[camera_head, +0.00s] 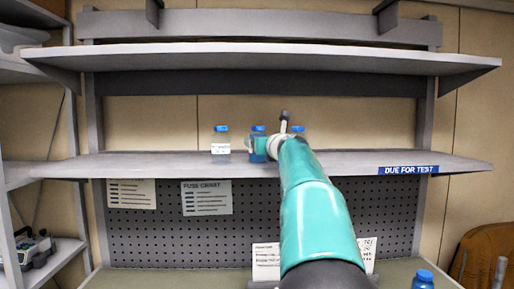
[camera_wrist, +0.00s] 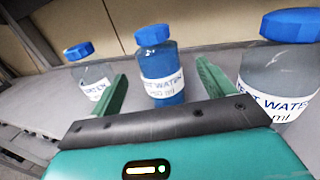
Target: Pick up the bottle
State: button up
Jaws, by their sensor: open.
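Three capped bottles stand on the middle shelf. The blue-filled bottle (camera_wrist: 165,87) with a blue cap and a white label stands in the middle; it also shows in the head view (camera_head: 258,148), partly hidden by my arm. A clear bottle (camera_wrist: 92,79) stands to its left, also in the head view (camera_head: 221,146). Another clear bottle (camera_wrist: 281,72) stands to its right, mostly hidden behind my arm in the head view. My gripper (camera_wrist: 160,80) is open, its green fingers to either side of the blue-filled bottle. I cannot tell whether they touch it.
The middle shelf (camera_head: 120,165) has free room to the left of the bottles and a blue label on its front right edge. An upper shelf (camera_head: 270,60) hangs above. A blue-capped bottle (camera_head: 424,279) stands on the bench at lower right.

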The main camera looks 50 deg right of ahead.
jog(key=shift+r+x, duration=0.15)
jog(key=shift+x, duration=1.2)
jog(key=shift+r+x, duration=0.15)
jog(key=shift+x, duration=1.2)
jog(key=shift+a, duration=0.1)
jog(key=c, duration=1.3)
